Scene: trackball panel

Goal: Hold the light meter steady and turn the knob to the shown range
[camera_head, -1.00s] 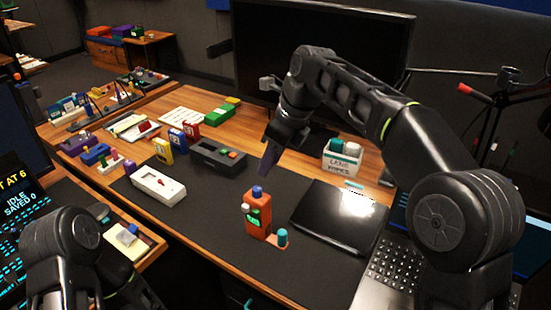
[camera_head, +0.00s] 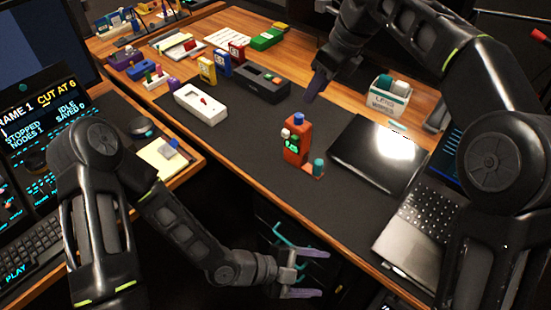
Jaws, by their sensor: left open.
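An orange upright device (camera_head: 294,144) with a small green display, a blue top and a pale round part on its side stands on the dark mat; it looks like the light meter. A teal-topped peg (camera_head: 318,166) stands close to its right on a small orange foot. My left gripper (camera_head: 312,273) is open and empty, low in front of the desk edge, below and apart from the meter. My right gripper (camera_head: 314,88) hangs above the mat, behind and slightly right of the meter, not touching it; its fingers overlap, so its opening is unclear.
A white box with a red pointer (camera_head: 200,103) and a dark grey case (camera_head: 262,84) lie left and behind on the mat (camera_head: 245,140). A black glossy panel (camera_head: 378,152), a laptop (camera_head: 425,235) and a labelled white bin (camera_head: 388,100) stand right. The mat's front left is clear.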

